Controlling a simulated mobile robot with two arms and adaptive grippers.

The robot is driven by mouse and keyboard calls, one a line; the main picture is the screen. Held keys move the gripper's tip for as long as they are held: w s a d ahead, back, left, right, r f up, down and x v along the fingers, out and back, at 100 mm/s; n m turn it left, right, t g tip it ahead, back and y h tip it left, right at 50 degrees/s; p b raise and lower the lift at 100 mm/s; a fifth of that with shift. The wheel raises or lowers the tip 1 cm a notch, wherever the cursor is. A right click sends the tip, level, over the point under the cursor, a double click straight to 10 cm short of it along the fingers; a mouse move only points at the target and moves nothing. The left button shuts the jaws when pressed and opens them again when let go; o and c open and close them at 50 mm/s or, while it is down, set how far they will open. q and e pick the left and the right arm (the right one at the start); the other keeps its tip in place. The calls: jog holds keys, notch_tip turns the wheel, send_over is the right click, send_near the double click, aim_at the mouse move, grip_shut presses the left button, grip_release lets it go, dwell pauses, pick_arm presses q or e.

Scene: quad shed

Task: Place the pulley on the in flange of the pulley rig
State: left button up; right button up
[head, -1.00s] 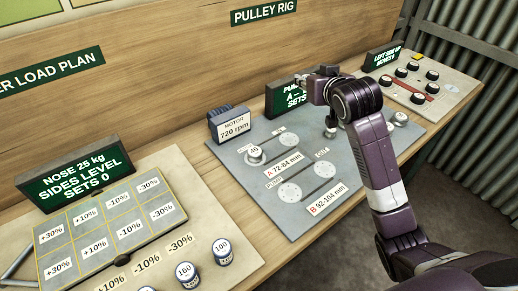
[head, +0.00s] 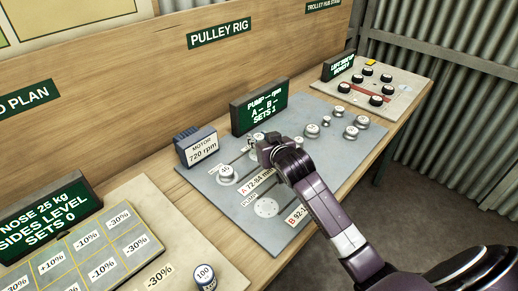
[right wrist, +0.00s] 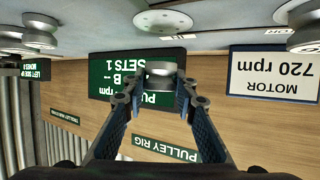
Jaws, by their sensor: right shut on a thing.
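My right gripper (head: 262,143) is above the middle of the grey pulley rig board (head: 290,240). In the right wrist view, the gripper (right wrist: 160,88) is shut on a small grey metal pulley (right wrist: 160,70). A round flange plate with holes (right wrist: 162,20) lies close beyond the pulley, with a visible gap between them. In the head view, the gripper and arm hide most of that area, so I cannot read its flange label. A pulley marked 46 (head: 226,173) sits beside the motor (head: 197,146). The pump flange (head: 266,208) is bare. My left gripper is not in view.
Several loose pulleys (head: 312,131) stand on the board's right part. The display (head: 259,105) reads SETS 1 and stands behind the gripper. The load plan board (head: 85,252) is at the left; another panel (head: 385,80) is at the far right.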

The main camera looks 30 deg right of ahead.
notch_tip(320, 180, down, 4)
jog(key=shift+f, duration=0.1)
jog(key=shift+f, duration=0.1)
jog(key=o, duration=1.2)
jog(key=shift+f, duration=0.1)
jog(key=shift+c, duration=0.2)
jog(key=shift+s+r, duration=0.1)
jog(key=shift+r, duration=0.15)
jog(key=v, duration=1.2)
